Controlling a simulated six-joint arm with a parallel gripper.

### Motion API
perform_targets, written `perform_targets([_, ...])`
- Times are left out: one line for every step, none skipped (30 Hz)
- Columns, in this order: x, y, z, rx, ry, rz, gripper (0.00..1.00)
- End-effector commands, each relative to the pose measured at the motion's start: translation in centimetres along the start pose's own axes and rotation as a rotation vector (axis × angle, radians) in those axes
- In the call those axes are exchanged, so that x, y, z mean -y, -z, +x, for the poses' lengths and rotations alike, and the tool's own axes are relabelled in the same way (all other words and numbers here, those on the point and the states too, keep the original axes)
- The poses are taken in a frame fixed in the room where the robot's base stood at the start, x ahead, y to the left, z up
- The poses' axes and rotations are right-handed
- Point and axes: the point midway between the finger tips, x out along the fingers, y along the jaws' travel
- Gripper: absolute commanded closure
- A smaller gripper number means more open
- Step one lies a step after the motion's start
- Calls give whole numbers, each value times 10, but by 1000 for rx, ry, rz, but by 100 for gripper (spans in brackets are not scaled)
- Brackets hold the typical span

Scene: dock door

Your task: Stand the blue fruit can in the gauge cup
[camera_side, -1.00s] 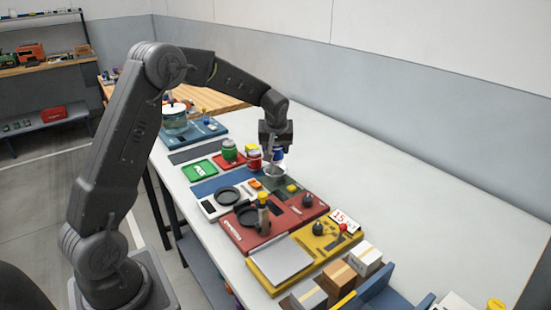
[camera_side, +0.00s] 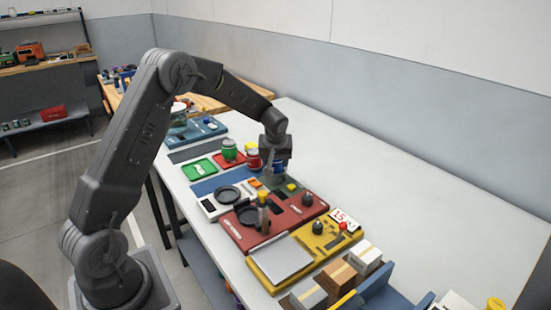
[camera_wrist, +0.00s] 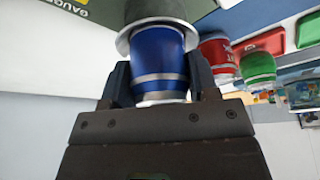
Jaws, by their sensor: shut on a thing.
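The blue fruit can (camera_wrist: 159,56) is held upright between the fingers of my gripper (camera_wrist: 158,78). In the side view the can (camera_side: 281,168) shows just below my gripper (camera_side: 276,160). The gauge cup (camera_wrist: 150,10) is grey with a wide rim, on the dark green gauge plate (camera_wrist: 100,10). The can's lower end is at the cup's mouth and appears to be inside the rim. How deep it sits is hidden. In the side view the cup is mostly hidden by the gripper and can.
A red can (camera_side: 253,160) and a green can (camera_side: 229,150) stand close by to the left. A red station (camera_side: 285,222) and a yellow scale (camera_side: 300,258) lie nearer the camera. The bench behind, to the right, is clear.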

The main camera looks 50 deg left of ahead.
Motion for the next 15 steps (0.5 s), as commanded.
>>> perform_targets([0, 0, 0, -1, -1, 0, 74])
perform_targets([0, 0, 0, -1, -1, 0, 74])
perform_targets([0, 0, 0, 0, 0, 0, 44])
perform_targets([0, 0, 0, 0, 0, 0, 41])
perform_targets([0, 0, 0, 0, 0, 0, 38])
perform_targets([0, 0, 0, 0, 0, 0, 34])
perform_targets([0, 0, 0, 0, 0, 0, 31])
perform_targets([0, 0, 0, 0, 0, 0, 28])
perform_targets([0, 0, 0, 0, 0, 0, 25])
perform_targets([0, 0, 0, 0, 0, 0, 22])
perform_targets([0, 0, 0, 0, 0, 0, 20])
perform_targets([0, 0, 0, 0, 0, 0, 20])
perform_targets([0, 0, 0, 0, 0, 0, 20])
perform_targets([0, 0, 0, 0, 0, 0, 20])
perform_targets([0, 0, 0, 0, 0, 0, 20])
